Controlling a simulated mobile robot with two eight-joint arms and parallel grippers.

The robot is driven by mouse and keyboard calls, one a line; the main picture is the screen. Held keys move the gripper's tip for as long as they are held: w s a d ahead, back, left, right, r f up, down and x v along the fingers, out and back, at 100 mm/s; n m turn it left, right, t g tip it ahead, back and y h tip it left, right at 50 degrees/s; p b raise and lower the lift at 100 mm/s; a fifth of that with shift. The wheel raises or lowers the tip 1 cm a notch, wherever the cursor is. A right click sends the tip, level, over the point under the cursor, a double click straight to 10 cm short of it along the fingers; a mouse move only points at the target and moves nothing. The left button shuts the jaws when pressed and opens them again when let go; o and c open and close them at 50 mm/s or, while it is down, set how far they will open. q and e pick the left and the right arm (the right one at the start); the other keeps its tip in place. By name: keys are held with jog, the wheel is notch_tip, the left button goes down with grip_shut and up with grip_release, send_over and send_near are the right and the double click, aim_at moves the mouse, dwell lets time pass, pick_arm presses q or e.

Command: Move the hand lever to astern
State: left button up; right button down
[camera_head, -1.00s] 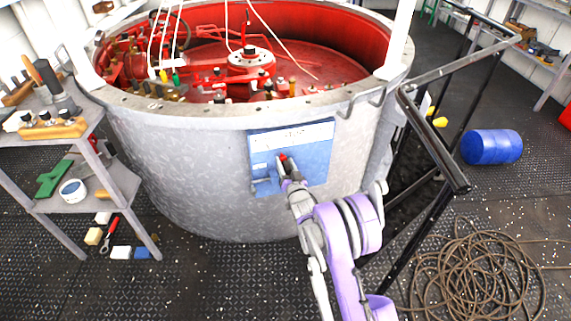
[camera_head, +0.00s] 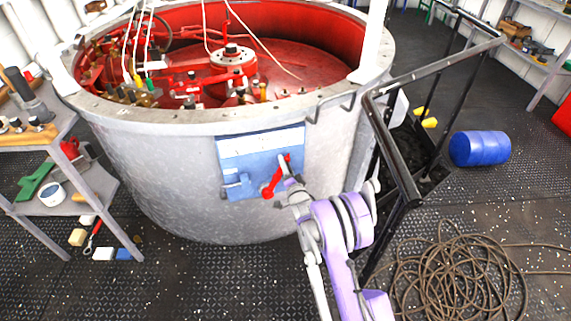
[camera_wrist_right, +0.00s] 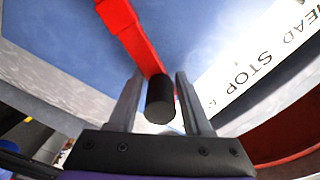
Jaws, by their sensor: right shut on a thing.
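The blue control panel (camera_head: 240,172) is on the side of the round grey tank. Its red hand lever (camera_head: 274,180) slants across the panel's right part, from lower left to upper right. My right gripper (camera_head: 285,168) is at the lever in front of the panel. In the right wrist view my right gripper (camera_wrist_right: 160,105) is shut on the lever's black knob (camera_wrist_right: 160,100); the red lever arm (camera_wrist_right: 130,30) runs up and left from it. The white label strip (camera_wrist_right: 262,62) shows "STOP" and part of "AHEAD"; the rest is cut off or hidden. My left gripper is out of view.
The grey tank (camera_head: 150,170) with a red interior fills the middle. A black metal railing (camera_head: 395,150) stands right of the panel, close to my right arm. A shelf (camera_head: 70,200) with tools is at left; a coiled hose (camera_head: 460,275) and a blue barrel (camera_head: 480,148) are at right.

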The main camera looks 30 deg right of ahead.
jog(key=shift+s+d+f, duration=0.1)
jog(key=shift+d, duration=0.05)
dwell(0.3)
jog(key=c, duration=0.6)
grip_release()
jog(key=v, duration=1.1)
jog(key=shift+p, duration=0.35)
